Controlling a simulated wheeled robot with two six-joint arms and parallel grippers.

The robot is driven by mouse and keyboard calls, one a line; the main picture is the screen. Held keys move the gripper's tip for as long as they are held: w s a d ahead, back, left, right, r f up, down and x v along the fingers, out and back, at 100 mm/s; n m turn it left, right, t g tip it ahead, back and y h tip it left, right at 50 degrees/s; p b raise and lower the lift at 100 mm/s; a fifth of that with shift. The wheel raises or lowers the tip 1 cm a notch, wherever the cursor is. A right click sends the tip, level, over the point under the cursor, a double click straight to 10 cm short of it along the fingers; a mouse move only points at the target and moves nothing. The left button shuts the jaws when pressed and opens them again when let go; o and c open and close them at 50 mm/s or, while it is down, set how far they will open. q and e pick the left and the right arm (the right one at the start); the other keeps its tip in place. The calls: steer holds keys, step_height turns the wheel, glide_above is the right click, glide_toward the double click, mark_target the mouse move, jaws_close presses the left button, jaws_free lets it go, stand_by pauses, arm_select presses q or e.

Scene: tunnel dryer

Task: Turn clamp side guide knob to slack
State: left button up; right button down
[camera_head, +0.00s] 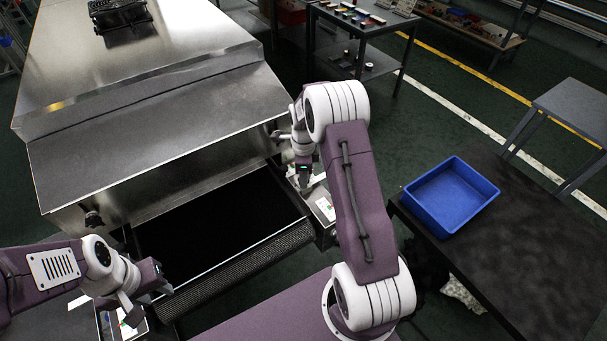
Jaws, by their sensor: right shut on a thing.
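The tunnel dryer (150,130) is a large steel housing at the left, with a dark belt (215,225) running out of its front opening. My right gripper (304,182) points down at the right side of the belt's mouth, beside a small panel with a lit label (325,208). It is shut on what appears to be the side guide clamp knob, which the jaws and wrist mostly hide. A dark knob (93,217) sits on the dryer's front at the left. My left gripper (154,288) hangs near the belt's front left corner, apart from that knob; its jaw opening is unclear.
A blue bin (451,195) stands on a dark table (545,255) at the right. A shelf table with small items (362,22) is behind. Green floor with white and yellow lines lies between them. A second panel (127,322) is below my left gripper.

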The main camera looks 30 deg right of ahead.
steer(key=n, duration=0.2)
steer(key=n+p, duration=0.1)
steer(key=shift+w+r+n, duration=0.1)
steer(key=shift+r+n, duration=0.1)
steer(key=shift+n, duration=0.2)
steer(key=n+p, duration=0.1)
steer(key=n, duration=0.2)
steer(key=n+p, duration=0.1)
steer(key=n, duration=0.4)
steer(key=shift+n+p, duration=0.55)
steer(key=shift+n, duration=1.25)
steer(key=shift+w, duration=0.1)
steer(key=c, duration=1.1)
jaws_free()
steer(key=shift+o, duration=0.3)
